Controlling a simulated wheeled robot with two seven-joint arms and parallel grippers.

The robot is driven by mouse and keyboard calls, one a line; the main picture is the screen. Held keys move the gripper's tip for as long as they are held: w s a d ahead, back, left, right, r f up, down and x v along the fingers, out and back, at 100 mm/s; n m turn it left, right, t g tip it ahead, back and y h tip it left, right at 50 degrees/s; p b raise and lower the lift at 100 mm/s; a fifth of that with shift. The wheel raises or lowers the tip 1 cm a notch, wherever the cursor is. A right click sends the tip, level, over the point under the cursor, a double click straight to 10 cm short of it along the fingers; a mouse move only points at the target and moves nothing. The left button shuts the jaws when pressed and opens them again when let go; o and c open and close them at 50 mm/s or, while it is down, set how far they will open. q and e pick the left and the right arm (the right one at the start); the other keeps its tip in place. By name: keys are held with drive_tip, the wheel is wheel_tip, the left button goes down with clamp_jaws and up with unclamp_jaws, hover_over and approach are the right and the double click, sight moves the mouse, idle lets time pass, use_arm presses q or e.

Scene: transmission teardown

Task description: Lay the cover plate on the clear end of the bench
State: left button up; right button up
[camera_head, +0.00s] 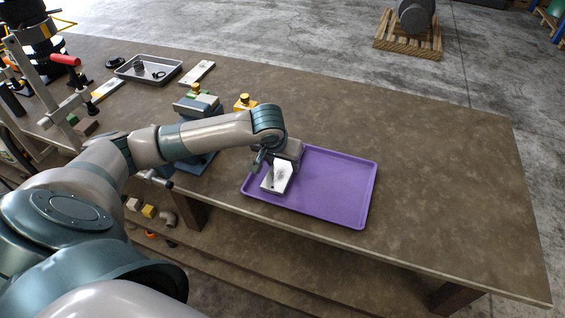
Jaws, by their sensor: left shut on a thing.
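My left gripper (274,167) reaches in over the left part of a purple tray (345,212), on the bench. It is shut on a light grey plate (277,179), which I take to be the cover plate, with a dark speckled patch on its face. The plate is over the tray's left side; I cannot tell whether it touches the tray. The gripper hides its far end. The clear end of the bench (450,190) is the bare brown top to the right of the tray. My right gripper is not in view.
Left of the tray, partly behind my arm, stands a blue-green fixture (198,104) with yellow knobs. A grey metal tray (149,69) with small dark parts and a pale flat bar (197,72) lie at the back left. Tools crowd the far left.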

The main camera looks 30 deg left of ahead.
use_arm(q)
drive_tip(key=shift+f, duration=0.3)
idle(0.7)
drive_tip(key=o, duration=1.7)
drive_tip(key=shift+c, duration=0.2)
drive_tip(key=shift+o, duration=0.6)
drive_tip(key=shift+s+r, duration=0.2)
drive_tip(key=shift+r, duration=0.25)
drive_tip(key=b+v, duration=0.3)
drive_tip(key=v, duration=1.3)
drive_tip(key=shift+r, duration=0.2)
drive_tip(key=shift+d, duration=0.1)
